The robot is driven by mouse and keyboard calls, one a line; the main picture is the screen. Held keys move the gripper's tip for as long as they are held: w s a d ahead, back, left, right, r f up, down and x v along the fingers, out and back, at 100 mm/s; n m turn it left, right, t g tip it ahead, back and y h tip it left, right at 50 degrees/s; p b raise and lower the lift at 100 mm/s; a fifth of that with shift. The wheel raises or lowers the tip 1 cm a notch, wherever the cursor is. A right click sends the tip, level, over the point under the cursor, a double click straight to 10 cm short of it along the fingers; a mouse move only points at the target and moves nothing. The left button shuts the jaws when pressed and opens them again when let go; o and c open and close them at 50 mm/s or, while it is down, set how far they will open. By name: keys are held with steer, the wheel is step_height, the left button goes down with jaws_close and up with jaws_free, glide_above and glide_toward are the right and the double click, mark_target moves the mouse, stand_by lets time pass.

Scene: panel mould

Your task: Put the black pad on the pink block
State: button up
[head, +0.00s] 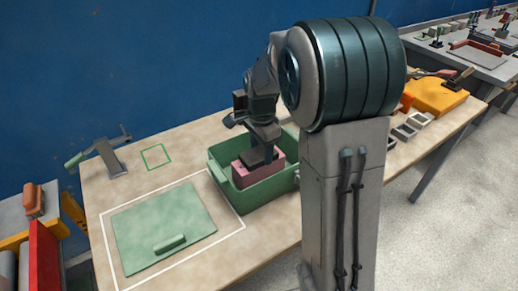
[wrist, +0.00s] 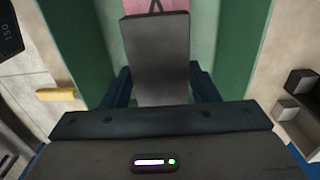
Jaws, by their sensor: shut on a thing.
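The pink block (head: 243,176) stands inside the green crate (head: 227,198). My gripper (head: 262,150) reaches down into the crate and is shut on the black pad (head: 256,158), which is right over the top of the block. In the wrist view the dark grey pad (wrist: 157,50) sticks out flat from between my fingers (wrist: 158,84). The pink block (wrist: 135,6) shows beyond the pad, with a dark angled mark on it. The pad hides much of the block's top, and I cannot tell whether the two touch.
A green panel (head: 147,222) with a raised handle lies inside a white outline left of the crate. A clamp (head: 110,158) and a small green square outline (head: 156,157) are behind it. Grey blocks (head: 408,128) and a yellow item (head: 436,96) are at the right. The crate walls surround my gripper.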

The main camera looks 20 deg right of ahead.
mark_target(262, 153)
steer(key=shift+f, duration=0.15)
steer(key=o, duration=1)
step_height(262, 153, up, 12)
steer(key=s+f+n+t, duration=0.1)
steer(key=s+n, duration=0.3)
steer(key=s, duration=0.3)
steer(key=s+f+n, duration=0.2)
steer(key=s+n, duration=0.3)
steer(key=s, duration=0.1)
steer(key=s+f+n+t, duration=0.1)
steer(key=s+f+n, duration=0.1)
steer(key=s+n, duration=0.3)
steer(key=shift+s+a+t+p, duration=0.15)
steer(key=shift+s+a+p, duration=0.05)
steer(key=shift+s, duration=0.45)
steer(key=shift+s+a+t+p, duration=0.15)
steer(key=shift+s+a+p, duration=0.05)
steer(key=shift+s, duration=0.45)
